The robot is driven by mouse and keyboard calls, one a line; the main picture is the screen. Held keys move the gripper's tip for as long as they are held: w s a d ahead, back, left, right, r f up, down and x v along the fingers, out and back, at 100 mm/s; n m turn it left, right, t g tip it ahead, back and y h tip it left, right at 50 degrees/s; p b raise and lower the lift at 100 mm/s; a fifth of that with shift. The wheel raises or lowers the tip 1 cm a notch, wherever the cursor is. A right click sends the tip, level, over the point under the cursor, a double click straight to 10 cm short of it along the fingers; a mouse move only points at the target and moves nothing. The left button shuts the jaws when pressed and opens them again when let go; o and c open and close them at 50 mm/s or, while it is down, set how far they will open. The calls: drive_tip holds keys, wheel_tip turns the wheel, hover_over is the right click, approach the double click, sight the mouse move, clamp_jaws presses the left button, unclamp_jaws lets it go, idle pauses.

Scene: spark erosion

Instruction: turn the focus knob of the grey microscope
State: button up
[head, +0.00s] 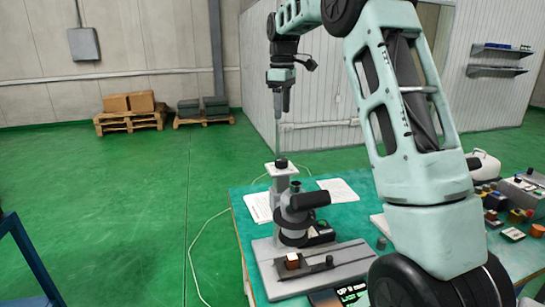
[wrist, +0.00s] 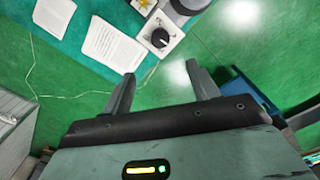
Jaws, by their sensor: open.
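The grey microscope stands on a flat grey base (head: 283,273) at the near left of the green table, with a dark head (head: 308,200) in front of an upright grey column. A white plate with a black round knob (head: 281,163) tops the column; I take this for the focus knob. The knob (wrist: 160,38) also shows in the wrist view, with a white pointer mark. My gripper (head: 277,143) points down just above the knob, apart from it. In the wrist view my gripper (wrist: 163,72) is open and empty, and the knob lies beyond the gap between its fingertips.
Paper sheets lie on the table, one to the right of the column (head: 338,190) and one to its left (head: 258,207). A small brown block (head: 292,261) sits on the microscope base. Control boxes (head: 520,190) crowd the table's right side.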

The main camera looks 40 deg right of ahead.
sight(281, 159)
wheel_tip(281, 159, down, 16)
drive_tip(key=p, duration=0.2)
drive_tip(key=shift+p, duration=0.3)
drive_tip(key=shift+r, duration=0.1)
drive_tip(key=c, duration=1)
